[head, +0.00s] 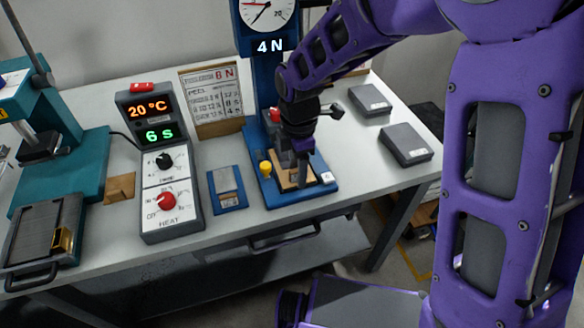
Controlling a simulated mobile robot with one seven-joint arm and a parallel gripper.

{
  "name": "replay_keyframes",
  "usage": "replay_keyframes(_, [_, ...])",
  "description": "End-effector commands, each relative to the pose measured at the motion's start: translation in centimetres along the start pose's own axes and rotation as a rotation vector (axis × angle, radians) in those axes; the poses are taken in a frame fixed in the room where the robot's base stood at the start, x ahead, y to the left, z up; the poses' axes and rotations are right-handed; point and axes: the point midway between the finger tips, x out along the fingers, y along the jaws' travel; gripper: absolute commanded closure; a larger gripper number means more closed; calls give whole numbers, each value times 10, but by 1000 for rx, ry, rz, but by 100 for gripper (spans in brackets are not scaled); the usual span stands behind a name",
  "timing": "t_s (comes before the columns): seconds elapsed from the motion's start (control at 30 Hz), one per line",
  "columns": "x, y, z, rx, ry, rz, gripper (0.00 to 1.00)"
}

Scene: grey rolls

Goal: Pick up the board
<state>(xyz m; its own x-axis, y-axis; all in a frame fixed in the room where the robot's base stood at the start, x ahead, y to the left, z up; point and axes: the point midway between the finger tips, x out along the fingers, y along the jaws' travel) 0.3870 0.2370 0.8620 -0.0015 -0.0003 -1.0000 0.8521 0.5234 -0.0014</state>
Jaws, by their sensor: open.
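A small tan board (286,182) lies on the blue base of the test stand (322,192), partly hidden by my gripper. My gripper (301,176) points down over this base, with its fingertips close above or at the board. It is open; I cannot tell whether the fingers touch the board. A small blue plate with a grey top (228,188) lies on the table to the left of the stand.
A heater box (168,190) reading 20 °C and 6 s stands left, with a teal press (62,150) beyond it. A yellow knob (265,168) is beside the board. A sign (208,98) stands behind. Two grey blocks (405,145) (370,99) lie right.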

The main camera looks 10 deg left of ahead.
Motion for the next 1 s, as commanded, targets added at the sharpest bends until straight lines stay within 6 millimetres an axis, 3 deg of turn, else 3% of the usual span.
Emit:
replay_keyframes(0.23, [4,0,0,0,0,1,48])
replay_keyframes(0.53, [4,0,0,1,0,1,100])
replay_keyframes(1.0, [1,1,0,1,0,3,100])
